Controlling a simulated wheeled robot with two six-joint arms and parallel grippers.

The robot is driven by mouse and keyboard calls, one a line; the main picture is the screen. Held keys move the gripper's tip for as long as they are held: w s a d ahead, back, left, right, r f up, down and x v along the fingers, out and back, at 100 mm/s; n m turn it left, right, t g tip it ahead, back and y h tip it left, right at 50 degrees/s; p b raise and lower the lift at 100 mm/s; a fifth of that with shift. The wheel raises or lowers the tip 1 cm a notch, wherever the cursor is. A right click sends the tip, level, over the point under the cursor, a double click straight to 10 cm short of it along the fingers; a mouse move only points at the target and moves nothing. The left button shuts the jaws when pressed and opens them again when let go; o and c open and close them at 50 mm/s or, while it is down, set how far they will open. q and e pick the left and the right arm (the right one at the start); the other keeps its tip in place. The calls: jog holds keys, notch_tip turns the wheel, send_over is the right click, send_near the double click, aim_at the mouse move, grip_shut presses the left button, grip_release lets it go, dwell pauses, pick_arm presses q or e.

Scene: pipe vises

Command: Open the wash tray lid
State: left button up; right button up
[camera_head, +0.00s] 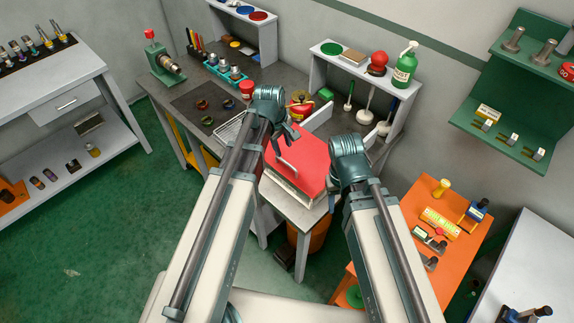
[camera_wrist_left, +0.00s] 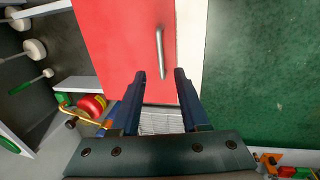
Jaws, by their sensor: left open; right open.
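The wash tray (camera_head: 292,190) is a pale box under a flat red lid (camera_head: 312,160), at the middle of the head view. The lid appears to lie down on the box. A silver bar handle (camera_head: 287,163) is on the lid and shows clearly in the left wrist view (camera_wrist_left: 160,52). My left gripper (camera_head: 284,136) is open and empty near the lid; in the left wrist view its fingertips (camera_wrist_left: 160,78) point towards the handle, which lies beyond them, not between them. My right gripper (camera_head: 333,186) is beside the lid's right side, its fingers mostly hidden by my arm.
A wire rack (camera_head: 230,130) lies left of the tray. A white shelf (camera_head: 340,75) with a green bottle (camera_head: 405,66) is at the back. An orange table (camera_head: 425,210) with tools stands at right. Green floor is open at left.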

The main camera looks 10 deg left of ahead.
pick_arm(q)
jog(key=f+b, duration=0.2)
jog(key=f, duration=0.1)
jog(key=w+f+b, duration=0.1)
jog(key=f+b, duration=0.2)
jog(key=d+f+b, duration=0.1)
jog(key=f+b, duration=0.2)
jog(key=shift+w+f, duration=0.2)
jog(key=shift+w, duration=0.05)
jog(key=shift+r, duration=0.1)
grip_shut()
dwell(1.0)
